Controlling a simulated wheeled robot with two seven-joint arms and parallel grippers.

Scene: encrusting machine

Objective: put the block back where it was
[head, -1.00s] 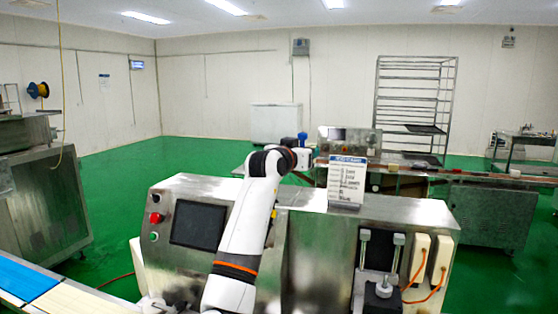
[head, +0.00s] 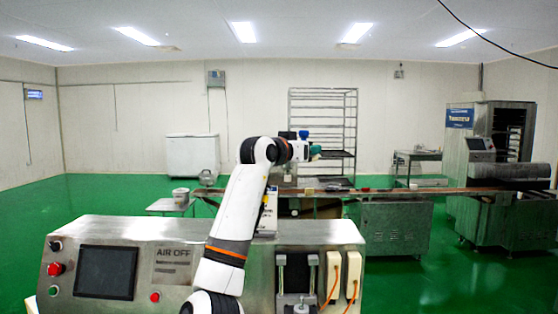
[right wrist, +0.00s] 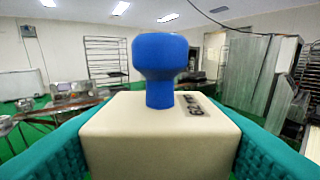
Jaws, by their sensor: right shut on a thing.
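The block (right wrist: 150,135) is a cream piece with a blue knob (right wrist: 160,60) on top and dark print on its upper face. It fills the lower middle of the right wrist view, upright between the teal fingers of my right gripper (right wrist: 155,150). My right gripper (head: 315,152) is shut on it. In the head view the gripper is raised above and beyond the machine, small and partly hidden by its own wrist. A bit of the blue knob shows there too. My left gripper is in neither current view.
The steel machine (head: 75,232) with a dark screen and buttons stands close in front. A printed sign (head: 268,215) on it is partly behind my arm. Beyond are a long conveyor (head: 420,191), a tall rack (head: 322,110) and a white chest (head: 192,155). Green floor is open at left.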

